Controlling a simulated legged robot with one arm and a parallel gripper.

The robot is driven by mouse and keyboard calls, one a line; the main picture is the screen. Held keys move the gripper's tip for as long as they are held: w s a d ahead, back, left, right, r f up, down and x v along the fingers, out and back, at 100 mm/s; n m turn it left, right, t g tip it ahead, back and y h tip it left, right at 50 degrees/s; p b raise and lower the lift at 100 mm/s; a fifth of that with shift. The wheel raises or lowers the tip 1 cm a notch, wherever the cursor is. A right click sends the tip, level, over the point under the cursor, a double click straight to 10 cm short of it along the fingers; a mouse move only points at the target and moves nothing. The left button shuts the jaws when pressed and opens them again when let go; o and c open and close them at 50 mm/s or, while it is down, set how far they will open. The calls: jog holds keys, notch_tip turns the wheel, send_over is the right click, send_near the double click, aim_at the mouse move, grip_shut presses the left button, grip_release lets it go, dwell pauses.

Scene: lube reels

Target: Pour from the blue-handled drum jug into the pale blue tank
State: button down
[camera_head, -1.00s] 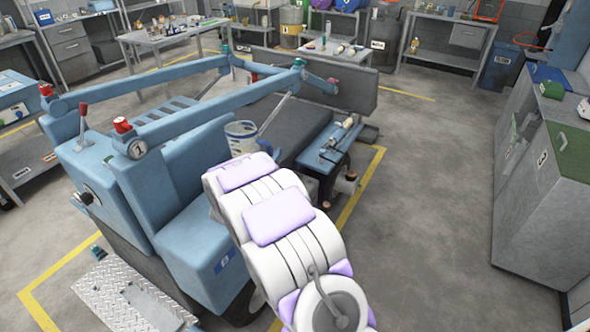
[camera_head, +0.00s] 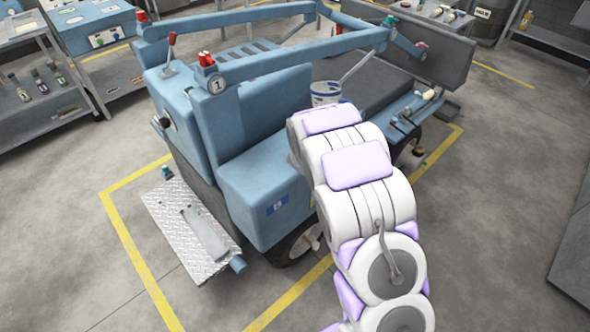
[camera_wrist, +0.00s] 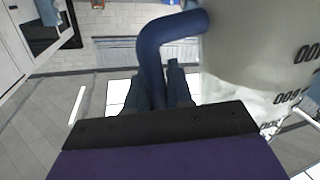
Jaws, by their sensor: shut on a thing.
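The drum jug (camera_wrist: 255,50) fills the right side of the wrist view, whitish with dark volume numbers. Its blue handle (camera_wrist: 155,60) runs between the dark fingers of my gripper (camera_wrist: 157,92), which is shut on it. In the head view the jug (camera_head: 325,90) shows beyond my arm, with its rim up and close to upright. My gripper is hidden there behind the white and lilac arm. The pale blue tank (camera_head: 262,182) appears to be the blocky, labelled body of the wheeled machine, left of my arm. The jug is beyond it; the gap is unclear.
Blue rails (camera_head: 290,57) with red caps run above the machine. A dark grey bed (camera_head: 380,90) lies behind the jug. A metal tread plate (camera_head: 192,230) juts out at front left. Yellow lines (camera_head: 140,265) mark the floor. Open floor lies right of my arm.

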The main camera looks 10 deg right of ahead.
jog(key=shift+r, duration=0.2)
jog(key=p, duration=0.2)
jog(key=a+n+p, duration=0.1)
jog(key=shift+s+r+p, duration=0.15)
jog(key=shift+r+p, duration=0.1)
jog(key=shift+p, duration=0.15)
jog(key=shift+d+f, duration=0.15)
jog(key=shift+d, duration=0.15)
jog(key=shift+a, duration=0.2)
